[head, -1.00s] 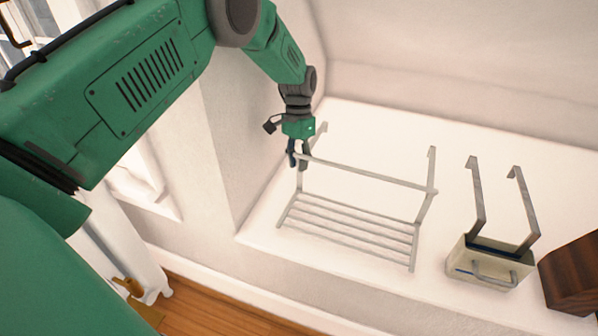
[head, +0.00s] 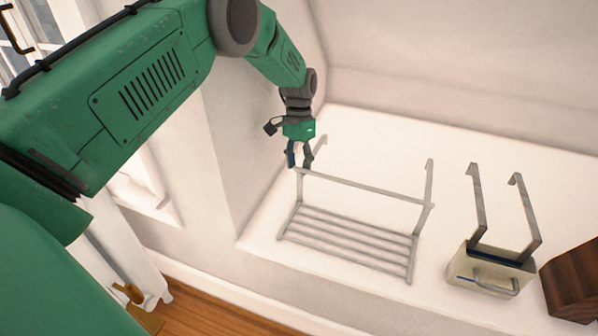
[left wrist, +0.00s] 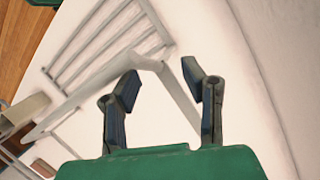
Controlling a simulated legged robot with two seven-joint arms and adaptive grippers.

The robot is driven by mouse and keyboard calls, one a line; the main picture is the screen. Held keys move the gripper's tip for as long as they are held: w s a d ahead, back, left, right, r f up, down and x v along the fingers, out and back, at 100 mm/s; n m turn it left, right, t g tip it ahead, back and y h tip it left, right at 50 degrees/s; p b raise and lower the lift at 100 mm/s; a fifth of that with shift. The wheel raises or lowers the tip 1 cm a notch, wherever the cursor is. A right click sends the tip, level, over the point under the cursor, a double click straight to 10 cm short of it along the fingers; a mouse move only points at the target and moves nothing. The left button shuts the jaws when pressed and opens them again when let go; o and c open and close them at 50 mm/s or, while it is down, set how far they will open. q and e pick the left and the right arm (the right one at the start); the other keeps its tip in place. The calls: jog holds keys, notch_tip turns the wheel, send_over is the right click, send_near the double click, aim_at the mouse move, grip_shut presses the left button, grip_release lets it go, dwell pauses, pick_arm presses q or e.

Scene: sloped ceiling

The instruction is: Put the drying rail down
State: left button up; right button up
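The drying rail (head: 345,240) is a pale grey metal rack with several parallel bars and hooked uprights. It appears to sit on the white ledge (head: 500,160), bars low and uprights standing. My left gripper (head: 300,163) is at the rail's upper left corner. In the left wrist view the two dark fingers (left wrist: 165,90) are spread apart. A corner of the rail (left wrist: 150,64) shows beyond and between the fingertips, with gaps to both. The left gripper is open and holds nothing. My right gripper is in neither view.
A cream basket (head: 470,270) with two tall hooked arms stands right of the rail. A dark wooden block (head: 572,285) is at the right edge. A wall (head: 235,140) rises close left of the gripper. The ledge behind the rail is clear.

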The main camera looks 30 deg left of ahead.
pick_arm(q)
jog(key=p+v, duration=0.1)
jog(key=v, duration=0.3)
jog(key=shift+r, duration=0.2)
jog(key=shift+s+f, duration=0.1)
